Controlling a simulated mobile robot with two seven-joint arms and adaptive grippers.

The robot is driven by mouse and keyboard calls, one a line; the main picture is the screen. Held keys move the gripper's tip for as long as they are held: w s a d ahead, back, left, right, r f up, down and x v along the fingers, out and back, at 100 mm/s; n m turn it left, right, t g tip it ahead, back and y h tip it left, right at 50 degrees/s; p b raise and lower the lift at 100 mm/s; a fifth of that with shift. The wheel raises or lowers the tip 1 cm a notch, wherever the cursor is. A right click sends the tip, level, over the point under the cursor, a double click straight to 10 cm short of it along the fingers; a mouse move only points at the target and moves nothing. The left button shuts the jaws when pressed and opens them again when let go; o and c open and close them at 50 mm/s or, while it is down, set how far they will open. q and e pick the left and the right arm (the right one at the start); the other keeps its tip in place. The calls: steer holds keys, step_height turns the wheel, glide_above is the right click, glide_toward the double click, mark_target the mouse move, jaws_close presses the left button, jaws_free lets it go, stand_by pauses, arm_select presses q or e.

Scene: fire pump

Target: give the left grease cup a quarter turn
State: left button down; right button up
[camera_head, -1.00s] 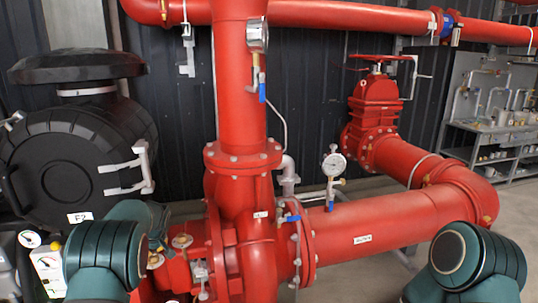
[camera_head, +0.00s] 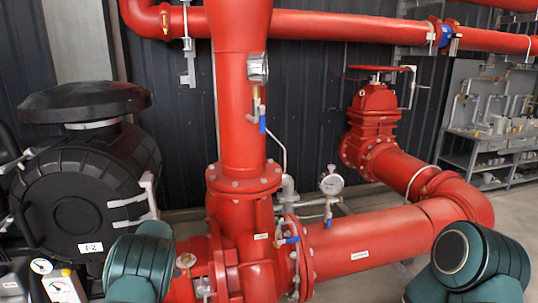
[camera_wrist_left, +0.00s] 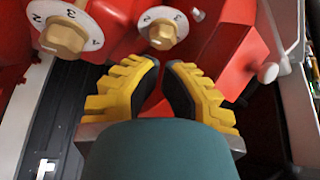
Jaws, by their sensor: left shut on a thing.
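Two brass grease cups with numbered white dials show in the left wrist view: one at top left (camera_wrist_left: 66,38), the other (camera_wrist_left: 162,32) near top middle. In the head view one cup (camera_head: 185,261) shows on the red pump casing beside my left arm. My left gripper (camera_wrist_left: 163,64) has yellow ribbed fingers with dark pads, tips close together just below the middle cup in the picture. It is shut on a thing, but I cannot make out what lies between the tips. My left forearm hides this gripper in the head view. Only part of my right arm shows there.
The red pump and vertical pipe (camera_head: 240,120) stand right of my left arm. A black engine drum (camera_head: 85,195) stands left. A pressure gauge (camera_head: 331,184) with small valves juts out near the horizontal pipe (camera_head: 385,240). A red bracket (camera_wrist_left: 235,60) flanks my left gripper.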

arm_select(q)
step_height(320, 180, down, 7)
steer(key=b, duration=0.3)
steer(key=shift+b, duration=0.4)
arm_select(e)
steer(key=f, duration=0.3)
steer(key=shift+s+a+f, duration=0.1)
steer(key=shift+s+f, duration=0.05)
steer(key=shift+s, duration=0.15)
arm_select(q)
steer(key=shift+w+a, duration=0.25)
arm_select(e)
steer(key=shift+f, duration=0.3)
arm_select(q)
steer(key=shift+r+b, duration=0.15)
steer(key=shift+b, duration=0.15)
arm_select(e)
steer(key=shift+s, duration=0.1)
arm_select(q)
steer(key=shift+s+a+f+b, duration=0.2)
steer(key=shift+b, duration=1.55)
arm_select(e)
steer(key=shift+s+a+f+g, duration=0.15)
steer(key=shift+s+f, duration=0.15)
steer(key=shift+f, duration=0.6)
steer(key=shift+s+d+f+g, duration=0.15)
steer(key=shift+s+f, duration=0.1)
steer(key=shift+f, duration=0.6)
